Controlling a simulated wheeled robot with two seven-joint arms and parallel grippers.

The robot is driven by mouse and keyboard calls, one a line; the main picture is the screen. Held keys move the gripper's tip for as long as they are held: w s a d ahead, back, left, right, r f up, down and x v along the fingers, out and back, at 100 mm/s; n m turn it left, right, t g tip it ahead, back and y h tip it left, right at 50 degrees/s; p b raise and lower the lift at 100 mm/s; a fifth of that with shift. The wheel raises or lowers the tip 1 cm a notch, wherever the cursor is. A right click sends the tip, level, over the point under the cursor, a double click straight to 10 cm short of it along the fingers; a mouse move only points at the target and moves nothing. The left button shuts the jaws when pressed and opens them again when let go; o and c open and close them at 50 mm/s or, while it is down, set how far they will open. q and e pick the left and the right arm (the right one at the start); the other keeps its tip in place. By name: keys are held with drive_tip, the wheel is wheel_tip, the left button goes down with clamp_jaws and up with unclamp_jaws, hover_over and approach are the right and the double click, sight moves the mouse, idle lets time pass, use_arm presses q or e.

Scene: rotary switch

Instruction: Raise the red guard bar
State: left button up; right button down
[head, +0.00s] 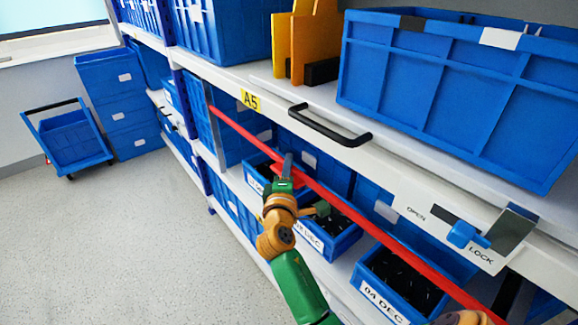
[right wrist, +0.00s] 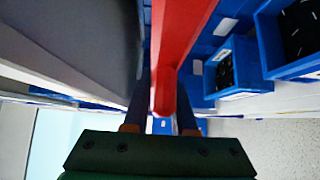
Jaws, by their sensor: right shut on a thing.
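The red guard bar (head: 355,212) runs diagonally across the front of the shelf bay, below the white shelf edge, in the head view. My right gripper (head: 286,168) is at the bar's middle, by a short red piece on it. In the right wrist view the fingers of my right gripper (right wrist: 163,100) lie on either side of the red bar (right wrist: 178,35) and are shut on it. The fingertips are partly hidden by the bar.
A blue rotary knob (head: 466,235) sits on a plate marked OPEN and LOCK at the right. A black handle (head: 330,127) juts from the shelf edge. Blue bins (head: 400,283) stand behind the bar. Grey floor (head: 120,240) lies open at the left.

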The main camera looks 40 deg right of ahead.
drive_tip(key=shift+r, duration=0.4)
drive_tip(key=c, duration=0.9)
unclamp_jaws()
drive_tip(key=shift+a, duration=0.1)
drive_tip(key=shift+a+f, duration=0.1)
drive_tip(key=v, duration=0.7)
drive_tip(key=shift+w, duration=0.1)
